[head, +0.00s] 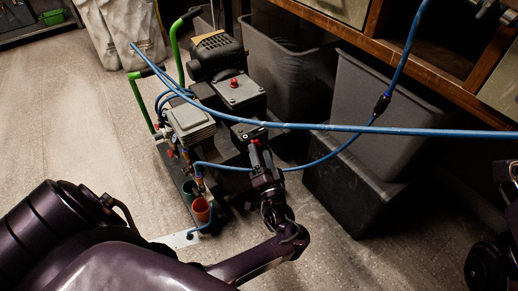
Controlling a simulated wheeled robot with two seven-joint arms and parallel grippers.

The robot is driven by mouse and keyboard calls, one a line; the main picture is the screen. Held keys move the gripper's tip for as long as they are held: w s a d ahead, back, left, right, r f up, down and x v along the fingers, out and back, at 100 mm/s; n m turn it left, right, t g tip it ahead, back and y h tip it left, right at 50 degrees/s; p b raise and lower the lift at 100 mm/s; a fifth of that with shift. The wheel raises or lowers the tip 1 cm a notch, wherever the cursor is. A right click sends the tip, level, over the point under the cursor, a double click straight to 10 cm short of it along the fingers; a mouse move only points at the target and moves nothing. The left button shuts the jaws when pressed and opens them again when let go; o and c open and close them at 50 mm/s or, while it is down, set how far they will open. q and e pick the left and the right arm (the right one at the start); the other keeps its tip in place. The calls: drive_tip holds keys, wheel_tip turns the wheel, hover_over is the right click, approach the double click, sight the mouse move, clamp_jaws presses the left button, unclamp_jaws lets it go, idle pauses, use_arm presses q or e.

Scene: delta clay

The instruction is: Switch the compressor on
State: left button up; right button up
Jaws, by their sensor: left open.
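The compressor (195,125) stands on the floor left of centre, with green handles, a black motor (215,55) and a grey finned block. A black box on it carries a red knob (233,83). A smaller dark box (248,131) with a small green mark sits lower, nearer to me. My left gripper (258,147) is open, reaching up from below, with its fingertips close to this smaller box. I cannot tell whether they touch it. The gripper hides part of the box's near side. My right gripper is not in view.
A blue hose (330,129) crosses above the compressor, and another loops behind my left gripper. Grey bins (375,105) and a black box (345,190) stand to the right under a wooden bench (440,80). The left floor is clear.

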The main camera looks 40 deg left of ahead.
sight(256, 143)
use_arm(q)
drive_tip(key=shift+x, duration=1.15)
drive_tip(key=shift+c, duration=0.2)
